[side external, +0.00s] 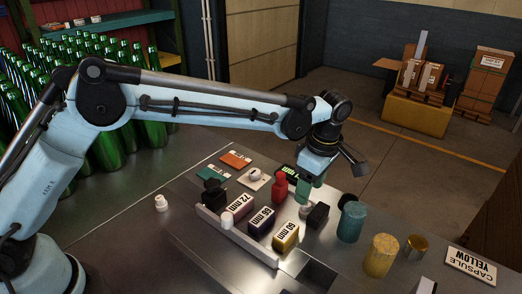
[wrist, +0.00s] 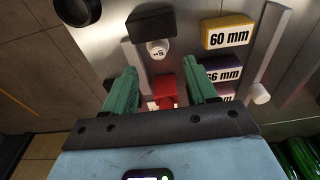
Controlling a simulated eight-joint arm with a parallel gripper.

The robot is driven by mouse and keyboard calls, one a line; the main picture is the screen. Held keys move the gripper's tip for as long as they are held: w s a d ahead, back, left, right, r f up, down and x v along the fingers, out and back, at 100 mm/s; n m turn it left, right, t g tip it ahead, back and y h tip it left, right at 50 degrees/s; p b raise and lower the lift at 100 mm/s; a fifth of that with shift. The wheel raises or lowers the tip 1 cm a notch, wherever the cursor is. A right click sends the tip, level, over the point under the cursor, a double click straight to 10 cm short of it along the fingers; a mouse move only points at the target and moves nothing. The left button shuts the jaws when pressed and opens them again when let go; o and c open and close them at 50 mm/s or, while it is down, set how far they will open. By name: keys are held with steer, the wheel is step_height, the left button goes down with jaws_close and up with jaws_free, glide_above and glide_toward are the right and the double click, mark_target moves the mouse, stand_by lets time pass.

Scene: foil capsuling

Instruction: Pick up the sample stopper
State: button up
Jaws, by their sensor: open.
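A small white stopper-like piece with dark marking on its top (wrist: 157,50) sits against a black block in the wrist view; it is likely the sample stopper. In the side view the same pale piece (side external: 305,210) stands just left of the black block. My gripper (wrist: 163,75) is open, its green fingers apart and pointing down at the bench. The marked piece lies just beyond the fingertips in the wrist view. A red bottle-shaped object (wrist: 166,92) shows between the fingers. In the side view my gripper (side external: 308,192) is beside that red object (side external: 280,187).
The black block (side external: 318,215) stands close by. Blocks marked 60 mm (side external: 286,237), 66 mm (side external: 260,220) and 72 mm (side external: 237,205) line a pale rail. Other white pieces stand on the bench (side external: 161,203) and by the rail (side external: 226,218). Teal (side external: 351,225) and yellow (side external: 380,257) cylinders stand right.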

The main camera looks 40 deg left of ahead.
mark_target(308, 204)
step_height(308, 204, down, 5)
steer(key=shift+a, duration=0.1)
steer(key=shift+c, duration=0.2)
jaws_close()
